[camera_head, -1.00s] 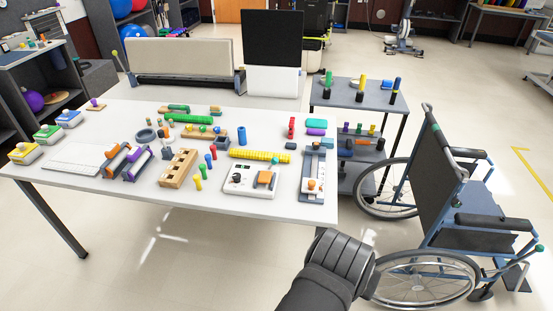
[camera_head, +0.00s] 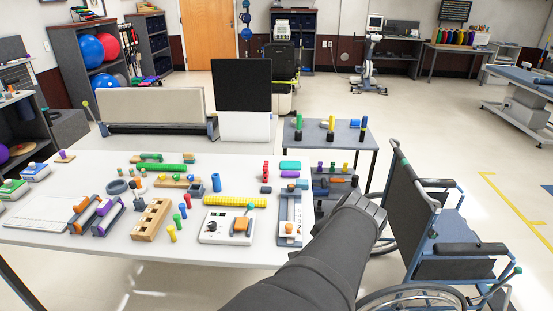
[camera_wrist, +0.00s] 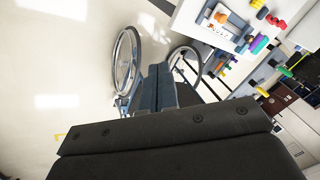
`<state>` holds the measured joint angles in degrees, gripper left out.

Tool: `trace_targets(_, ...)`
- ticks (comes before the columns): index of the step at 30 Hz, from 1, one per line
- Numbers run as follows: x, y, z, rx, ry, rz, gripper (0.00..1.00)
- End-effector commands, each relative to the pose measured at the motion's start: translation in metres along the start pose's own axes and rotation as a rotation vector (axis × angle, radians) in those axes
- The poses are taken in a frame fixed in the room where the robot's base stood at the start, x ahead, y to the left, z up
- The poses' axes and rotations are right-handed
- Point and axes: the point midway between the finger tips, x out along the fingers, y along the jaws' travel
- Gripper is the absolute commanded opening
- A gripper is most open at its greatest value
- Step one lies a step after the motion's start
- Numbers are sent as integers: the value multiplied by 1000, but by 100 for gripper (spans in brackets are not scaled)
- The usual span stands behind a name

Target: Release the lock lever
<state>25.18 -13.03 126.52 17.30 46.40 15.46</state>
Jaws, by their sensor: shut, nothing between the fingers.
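The recumbent stepper (camera_head: 283,78), with a black seat and a pale console, appears to be the machine at the back of the room in the head view. I cannot make out a lock lever on it at this distance. In the head view, my dark arm reaches from the bottom edge up between the table and the wheelchair. The gripper is far from the stepper, with the table side between them.
A white table (camera_head: 150,252) covered with therapy items fills the left and middle. A small grey shelf cart (camera_head: 345,135) stands behind it. A wheelchair (camera_head: 455,240) is close on the right and shows in the wrist view (camera_wrist: 150,90). Open floor (camera_head: 430,120) lies beyond.

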Motion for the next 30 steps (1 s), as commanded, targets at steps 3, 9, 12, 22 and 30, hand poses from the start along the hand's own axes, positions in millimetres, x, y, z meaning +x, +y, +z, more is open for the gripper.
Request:
trace_targets(3, 15, -20, -9, 111, -75, -32, 0)
trace_targets(9, 41, -52, -23, 302, -194, -77, 0)
trace_targets(12, 55, -69, -29, 398, -255, -94, 0)
trace_targets(22, 111, -120, -48, 718, -459, -127, 0)
trace_targets(30, 166, -157, -60, 981, -627, -128, 0)
